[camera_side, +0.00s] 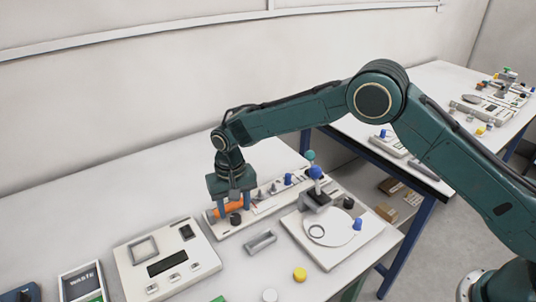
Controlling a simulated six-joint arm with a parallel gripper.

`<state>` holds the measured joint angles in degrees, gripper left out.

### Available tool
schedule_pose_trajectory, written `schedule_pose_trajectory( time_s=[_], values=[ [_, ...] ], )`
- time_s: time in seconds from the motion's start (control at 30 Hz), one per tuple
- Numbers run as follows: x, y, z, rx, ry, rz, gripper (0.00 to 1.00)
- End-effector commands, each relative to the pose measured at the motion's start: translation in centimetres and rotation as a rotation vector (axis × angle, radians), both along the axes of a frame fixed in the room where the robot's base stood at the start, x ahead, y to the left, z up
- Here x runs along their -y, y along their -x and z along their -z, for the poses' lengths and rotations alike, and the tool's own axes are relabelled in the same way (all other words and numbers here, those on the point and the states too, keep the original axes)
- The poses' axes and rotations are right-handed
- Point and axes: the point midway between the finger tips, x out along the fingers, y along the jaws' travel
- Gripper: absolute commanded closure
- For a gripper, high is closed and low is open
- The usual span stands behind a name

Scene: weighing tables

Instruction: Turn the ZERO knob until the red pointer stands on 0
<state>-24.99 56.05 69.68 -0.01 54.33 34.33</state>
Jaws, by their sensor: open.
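My gripper (234,206) points down with its fingers apart, low over the left end of a long light-grey base (262,212). An orange cylinder (236,206) shows at the fingers; I cannot tell whether it touches them. A dark knob-like piece (235,219) stands on the base just below and in front of the gripper. Another black knob (348,202) is on the light device with a round plate (345,238), at right, well away from the gripper. No ZERO label is readable, so I cannot tell which is the ZERO knob. The red pointer and its scale cannot be made out.
A flat scale (205,262) with a dark display lies at front left. A small grey tray (261,242) and a yellow disc (299,274) are in front. Blue-topped pieces (315,172) stand at right. A WASTE box (82,282) is at far left. The back-left table is clear.

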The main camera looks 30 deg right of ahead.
Motion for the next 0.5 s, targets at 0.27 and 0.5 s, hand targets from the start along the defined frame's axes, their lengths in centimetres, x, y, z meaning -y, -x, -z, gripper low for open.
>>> schedule_pose_trajectory(
  time_s=[0.27, 0.5],
  values=[
    [0.0, 0.0, 2.6, 0.001, -0.001, 0.000, 0.52],
    [0.0, 0.0, 3.0, 0.001, 0.000, 0.000, 0.52]
  ],
)
